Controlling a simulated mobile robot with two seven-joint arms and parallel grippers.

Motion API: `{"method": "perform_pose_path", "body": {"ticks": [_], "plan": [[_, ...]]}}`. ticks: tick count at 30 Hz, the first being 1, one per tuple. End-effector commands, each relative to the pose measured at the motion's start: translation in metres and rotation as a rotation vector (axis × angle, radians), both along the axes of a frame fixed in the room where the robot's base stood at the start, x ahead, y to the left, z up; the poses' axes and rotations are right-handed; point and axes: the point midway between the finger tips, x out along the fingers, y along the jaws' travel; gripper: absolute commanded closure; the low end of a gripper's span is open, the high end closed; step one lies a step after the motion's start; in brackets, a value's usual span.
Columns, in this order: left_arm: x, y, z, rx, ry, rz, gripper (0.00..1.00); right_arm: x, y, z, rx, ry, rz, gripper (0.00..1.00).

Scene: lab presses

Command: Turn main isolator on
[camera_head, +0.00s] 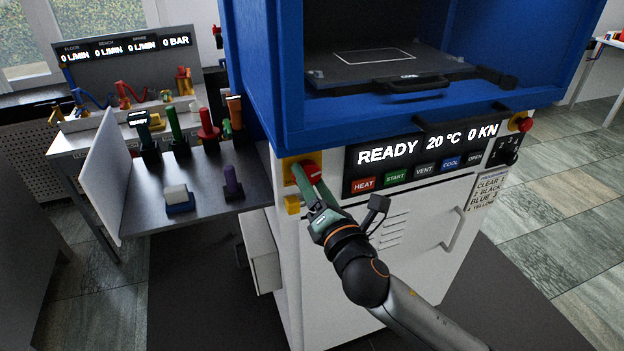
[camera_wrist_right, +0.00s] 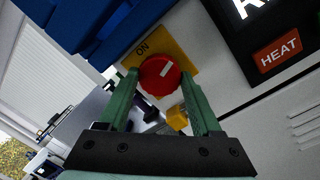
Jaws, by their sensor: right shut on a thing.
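The main isolator is a red rotary knob (camera_head: 313,173) on a yellow plate (camera_head: 287,165), at the upper left of the white press front. In the right wrist view the knob (camera_wrist_right: 155,84) shows a white mark pointing to the upper right. The word ON is printed on the plate (camera_wrist_right: 141,47), up and left of the knob. My right gripper (camera_head: 305,176) is shut on the knob, with one green finger on each side of it. Part of the knob is hidden by the fingers in the head view. My left gripper is not in view.
The display (camera_head: 400,151) reads READY, 20 °C and 0 KN, above a row of buttons. A small yellow block (camera_head: 292,205) sits just below the plate. The blue press frame (camera_head: 263,100) overhangs above. A side table (camera_head: 225,200) with several coloured-handled tools stands left.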

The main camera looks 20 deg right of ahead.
Motion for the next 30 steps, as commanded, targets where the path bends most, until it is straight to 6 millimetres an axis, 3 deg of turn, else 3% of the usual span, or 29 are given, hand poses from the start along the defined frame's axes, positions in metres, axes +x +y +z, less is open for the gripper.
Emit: {"method": "perform_pose_path", "body": {"ticks": [12, 30], "plan": [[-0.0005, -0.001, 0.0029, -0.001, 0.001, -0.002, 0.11, -0.0001, 0.0005, -0.0006, 0.25, 0.009, -0.001, 0.9], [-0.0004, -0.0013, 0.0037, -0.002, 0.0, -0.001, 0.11, 0.0, 0.0008, -0.0003, 0.312, 0.011, 0.001, 0.9]]}}
